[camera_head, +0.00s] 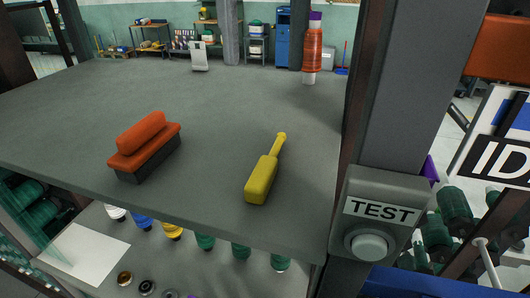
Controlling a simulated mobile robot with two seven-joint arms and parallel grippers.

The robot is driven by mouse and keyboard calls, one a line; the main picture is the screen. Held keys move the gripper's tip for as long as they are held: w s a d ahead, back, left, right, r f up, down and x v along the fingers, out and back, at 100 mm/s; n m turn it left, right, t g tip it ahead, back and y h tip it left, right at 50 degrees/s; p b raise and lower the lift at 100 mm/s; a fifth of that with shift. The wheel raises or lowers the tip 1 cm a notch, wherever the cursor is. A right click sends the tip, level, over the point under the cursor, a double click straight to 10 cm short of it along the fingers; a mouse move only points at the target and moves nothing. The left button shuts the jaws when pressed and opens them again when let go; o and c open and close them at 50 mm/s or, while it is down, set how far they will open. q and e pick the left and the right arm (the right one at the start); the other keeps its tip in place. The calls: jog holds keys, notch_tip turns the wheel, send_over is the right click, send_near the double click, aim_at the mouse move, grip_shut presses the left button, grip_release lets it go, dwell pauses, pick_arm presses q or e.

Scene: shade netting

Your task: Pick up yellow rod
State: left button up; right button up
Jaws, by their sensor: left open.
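The yellow rod (262,178) lies on the grey tabletop (225,120), right of the middle and close to the front edge. It has a thick blocky handle at the near end and a thinner shaft pointing away and slightly right. Nothing touches it. I cannot make out either of my grippers in the head view.
An orange brush (146,142) with a dark base lies left of the rod. An orange bottle-like object (312,50) and a small light-grey item (199,57) stand at the back. A dark post (395,90) with a TEST button box (376,213) rises at right.

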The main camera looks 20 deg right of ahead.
pick_arm(q)
send_over(263, 170)
notch_tip(263, 170, down, 5)
notch_tip(263, 170, down, 4)
jog(key=shift+s+r+b, duration=0.1)
jog(key=shift+r+b, duration=0.05)
jog(key=shift+b, duration=0.2)
jog(key=shift+f, duration=0.45)
notch_tip(263, 170, down, 5)
jog(key=shift+f+p, duration=0.1)
jog(key=shift+p, duration=0.45)
pick_arm(e)
jog(key=shift+s+r, duration=0.1)
jog(key=shift+s, duration=0.75)
pick_arm(q)
grip_shut()
